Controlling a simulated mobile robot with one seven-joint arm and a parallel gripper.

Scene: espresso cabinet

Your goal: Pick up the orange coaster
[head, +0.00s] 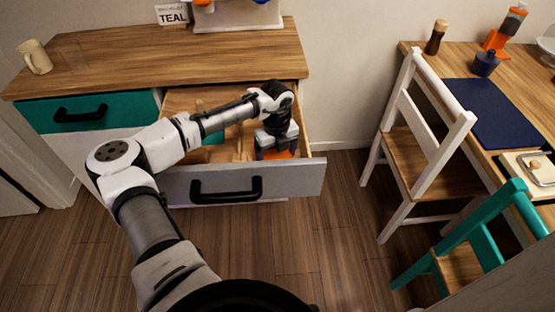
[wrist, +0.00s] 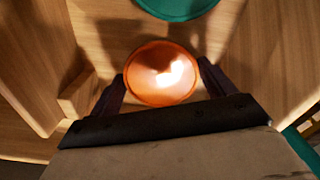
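The orange coaster (wrist: 160,75) is round and lies on the wooden floor of the open drawer (head: 180,183). In the wrist view it shows between the two fingers of my gripper (wrist: 163,84), which are spread apart on its left and right. In the head view my gripper (head: 276,153) is lowered into the right part of the drawer, and part of the orange coaster (head: 284,155) shows by the fingers. I cannot tell whether the fingers touch its rim.
A teal round thing (wrist: 178,8) lies in the drawer beyond the coaster. Wooden dividers (wrist: 85,92) and the drawer's grey front stand close around the gripper. A closed teal drawer (head: 90,112) is at left. A white chair (head: 420,140) stands to the right, apart from the cabinet.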

